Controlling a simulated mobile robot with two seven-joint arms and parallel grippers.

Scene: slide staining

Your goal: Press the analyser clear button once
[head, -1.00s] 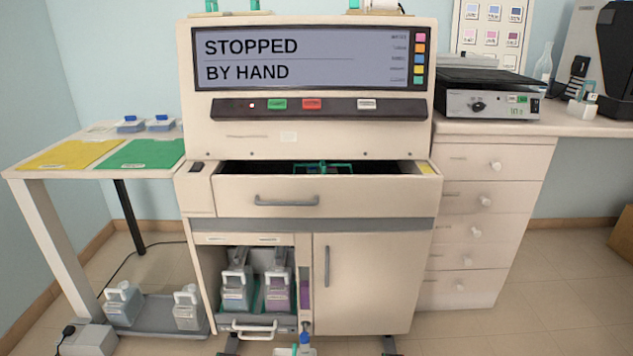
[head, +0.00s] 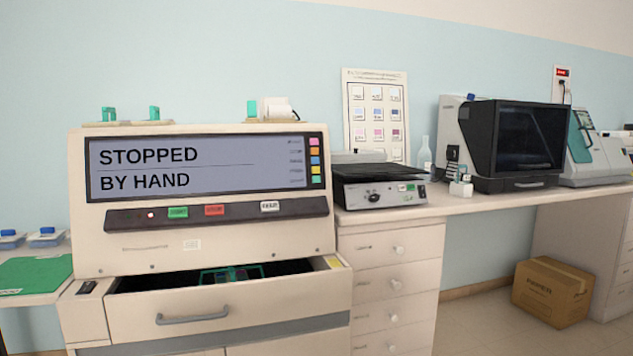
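The stainer or analyser (head: 250,240) is a cream cabinet at the left of the head view. Its screen (head: 200,167) reads "STOPPED BY HAND". Below it, a dark button strip (head: 120,217) holds a small lit lamp (head: 151,215), a green button (head: 178,213), a red button (head: 214,210) and a white button (head: 270,206). The button labels are too small to read surely, so I cannot tell by print which one is clear. Neither of my grippers shows in the view.
The top drawer (head: 205,316) stands open below the strip, with a green rack (head: 231,274) inside. A counter (head: 475,204) to the right carries a hotplate-like device (head: 378,187) and a black-fronted machine (head: 522,142). A cardboard box (head: 551,291) sits on the floor.

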